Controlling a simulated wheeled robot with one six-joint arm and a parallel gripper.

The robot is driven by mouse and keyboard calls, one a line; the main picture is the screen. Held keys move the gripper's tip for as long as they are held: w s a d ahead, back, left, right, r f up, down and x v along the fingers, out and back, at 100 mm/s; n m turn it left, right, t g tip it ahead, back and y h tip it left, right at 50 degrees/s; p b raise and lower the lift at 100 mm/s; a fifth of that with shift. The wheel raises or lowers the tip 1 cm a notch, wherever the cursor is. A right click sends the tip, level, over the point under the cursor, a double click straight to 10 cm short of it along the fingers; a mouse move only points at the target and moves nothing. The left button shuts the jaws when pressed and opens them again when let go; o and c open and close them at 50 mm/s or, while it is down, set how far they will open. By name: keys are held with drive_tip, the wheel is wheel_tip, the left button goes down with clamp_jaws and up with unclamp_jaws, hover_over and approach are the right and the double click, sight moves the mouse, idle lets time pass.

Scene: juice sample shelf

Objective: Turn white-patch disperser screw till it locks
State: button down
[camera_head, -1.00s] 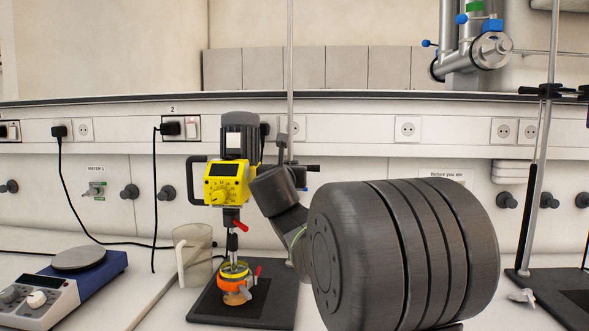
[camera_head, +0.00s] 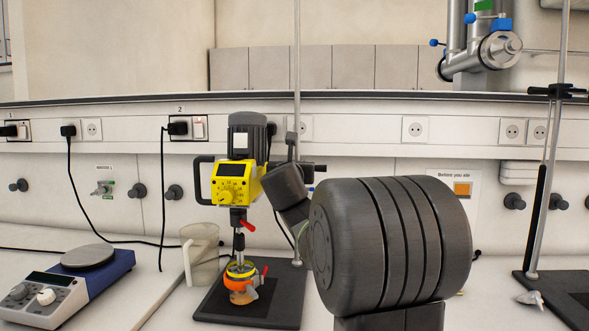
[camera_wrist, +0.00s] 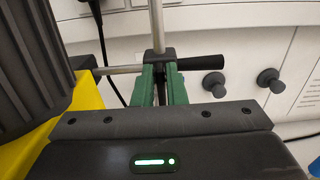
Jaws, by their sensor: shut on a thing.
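The disperser (camera_head: 233,184) is yellow with a dark grey motor and a white patch (camera_head: 240,141) on it. It hangs upright on a stand rod (camera_head: 297,75), its shaft reaching down to an orange-and-yellow vessel (camera_head: 241,284). In the wrist view, a dark clamp (camera_wrist: 157,54) holds the disperser's horizontal bar (camera_wrist: 122,70) to the rod. A black handle (camera_wrist: 200,63) sticks out to its right. My gripper (camera_wrist: 161,84) has green fingers close together at the clamp, shut on the screw, which is mostly hidden between them. In the head view my arm covers the fingers.
A beaker (camera_head: 203,258) stands left of the dark stand base (camera_head: 287,300). A blue-and-white hotplate (camera_head: 70,274) is at the far left. Another stand (camera_head: 540,190) is at the right. The disperser body is close to my gripper's left in the wrist view.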

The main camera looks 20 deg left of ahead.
drive_tip(key=shift+f, duration=0.4)
drive_tip(key=shift+w+d+f+m+b, duration=0.1)
drive_tip(key=shift+d+f+m+b, duration=0.15)
drive_tip(key=shift+m+b, duration=2.3)
drive_tip(key=shift+w+d+f+m+b, duration=0.2)
drive_tip(key=shift+m+b, duration=1.6)
drive_tip(key=shift+m, duration=1.5)
drive_tip(key=shift+s+d+f+m+b, duration=0.15)
drive_tip(key=shift+f+m+b, duration=0.15)
drive_tip(key=shift+m+b, duration=2.25)
drive_tip(key=shift+r+m+p, duration=0.1)
drive_tip(key=shift+m+p, duration=0.2)
drive_tip(key=shift+m, duration=0.3)
